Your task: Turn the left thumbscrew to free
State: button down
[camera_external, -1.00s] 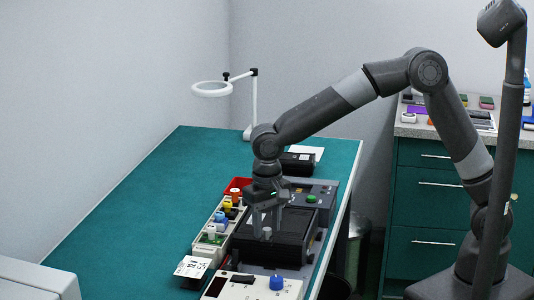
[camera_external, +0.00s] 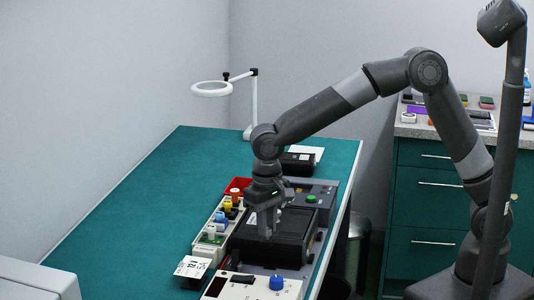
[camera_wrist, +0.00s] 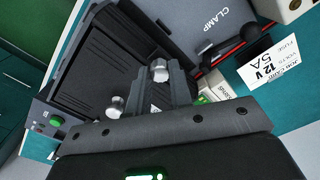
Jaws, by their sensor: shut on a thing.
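My gripper (camera_external: 265,236) points down over the front part of the dark clamp fixture (camera_external: 295,222). In the wrist view, its two fingertips (camera_wrist: 159,74) are shut around a silver thumbscrew (camera_wrist: 159,67), the one nearer the white card, which I take as the left thumbscrew. A second silver thumbscrew (camera_wrist: 116,106) stands free to the left of the fingers in that view. In the external view the held thumbscrew is hidden by the fingers. Its turn angle cannot be told.
The grey plate marked CLAMP (camera_wrist: 195,25) lies beside the fixture. A white fuse card (camera_wrist: 270,62) stands near it. A parts tray (camera_external: 215,235) flanks the fixture, and a panel with a blue knob (camera_external: 277,283) is in front. The green bench (camera_external: 130,220) is clear at left.

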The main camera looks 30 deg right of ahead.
jog(key=n, duration=1.2)
jog(key=shift+n, duration=1.8)
jog(key=c, duration=1.3)
grip_release()
